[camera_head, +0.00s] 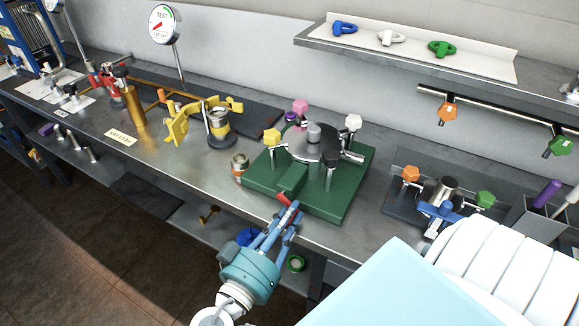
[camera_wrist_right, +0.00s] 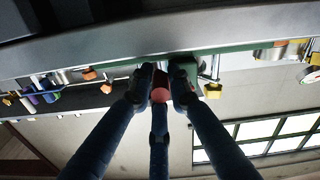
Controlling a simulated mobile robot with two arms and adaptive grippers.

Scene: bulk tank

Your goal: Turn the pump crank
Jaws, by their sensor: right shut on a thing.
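My right gripper (camera_head: 290,209), teal with blue fingers, reaches up from below the bench edge and is shut on the red handle. In the right wrist view the red handle (camera_wrist_right: 160,94) shows between the fingertips (camera_wrist_right: 162,86), partly hidden by them. My left gripper is not in view.
A small can (camera_head: 240,166) stands just left of the base. A yellow clamp (camera_head: 178,122) and a gold cylinder (camera_head: 134,108) are further left. A dark fixture with orange and green knobs (camera_head: 439,194) is to the right. A shelf (camera_head: 400,45) with shackles hangs behind.

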